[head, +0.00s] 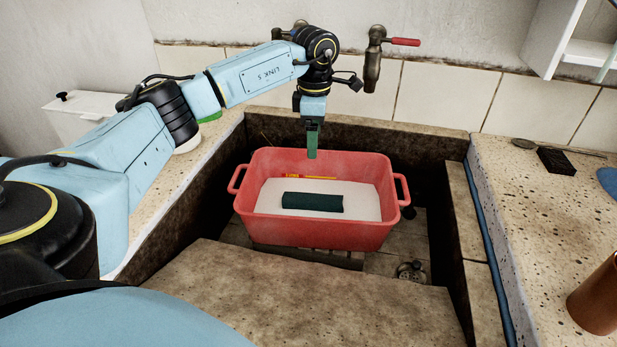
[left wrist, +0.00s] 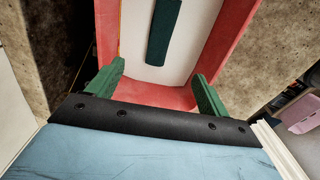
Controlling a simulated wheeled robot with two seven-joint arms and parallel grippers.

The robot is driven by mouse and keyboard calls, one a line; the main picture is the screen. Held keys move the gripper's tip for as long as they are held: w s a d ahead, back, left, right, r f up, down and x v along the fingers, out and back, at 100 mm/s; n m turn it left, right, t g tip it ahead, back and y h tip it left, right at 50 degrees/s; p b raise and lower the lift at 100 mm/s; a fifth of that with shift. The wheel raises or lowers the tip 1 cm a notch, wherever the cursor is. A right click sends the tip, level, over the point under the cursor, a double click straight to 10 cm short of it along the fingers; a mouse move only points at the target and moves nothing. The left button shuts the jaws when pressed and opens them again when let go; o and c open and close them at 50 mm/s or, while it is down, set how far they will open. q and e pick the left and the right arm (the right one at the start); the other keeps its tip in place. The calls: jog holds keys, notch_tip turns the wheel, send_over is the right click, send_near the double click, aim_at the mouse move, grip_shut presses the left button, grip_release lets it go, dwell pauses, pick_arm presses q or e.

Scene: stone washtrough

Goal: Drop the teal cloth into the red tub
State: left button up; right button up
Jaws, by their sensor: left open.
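The dark teal cloth (head: 313,202), a folded or rolled strip, lies flat on the white bottom of the red tub (head: 300,233). The tub stands in the stone trough. My left gripper (head: 312,153) hangs over the tub's far side, pointing down, above and apart from the cloth. In the left wrist view its two green fingers (left wrist: 160,72) are spread with nothing between them. The cloth (left wrist: 164,30) shows beyond them, inside the tub (left wrist: 222,52). My right gripper is in neither view.
A thin yellow and red object (head: 307,177) lies in the tub near its far wall. A tap with a red handle (head: 375,60) is on the wall behind. The right counter holds a dark block (head: 557,160) and a brown cylinder (head: 597,300). A drain (head: 410,271) shows right of the tub.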

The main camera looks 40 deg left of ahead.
pick_arm(q)
notch_tip(320, 180, up, 8)
jog(key=p, duration=0.2)
jog(key=shift+r, duration=0.2)
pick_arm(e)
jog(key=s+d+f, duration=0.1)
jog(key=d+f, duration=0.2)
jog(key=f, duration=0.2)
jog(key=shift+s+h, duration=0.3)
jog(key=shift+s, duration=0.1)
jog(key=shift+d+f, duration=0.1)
